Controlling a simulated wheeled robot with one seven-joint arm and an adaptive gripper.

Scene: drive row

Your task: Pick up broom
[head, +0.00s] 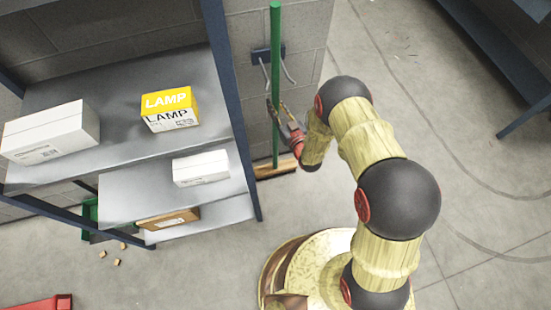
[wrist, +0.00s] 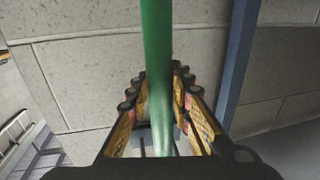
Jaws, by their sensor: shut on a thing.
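The broom (head: 275,85) stands upright against the block wall, with a long green handle and a wooden brush head (head: 275,170) on the floor beside the shelf. My gripper (head: 276,106) is around the handle, below a dark wall bracket (head: 262,56) with two grey prongs. In the wrist view, the green handle (wrist: 157,45) runs down between the two fingers of my gripper (wrist: 160,75), which are shut on it. The handle hides part of the bracket there.
A metal shelf (head: 100,75) stands left of the broom, holding a yellow lamp box (head: 170,107), white boxes (head: 50,132) and a brown box (head: 168,218). Its blue post (head: 236,120) is close to the handle. Small blocks (head: 117,262) lie on the floor. Open floor is on the right.

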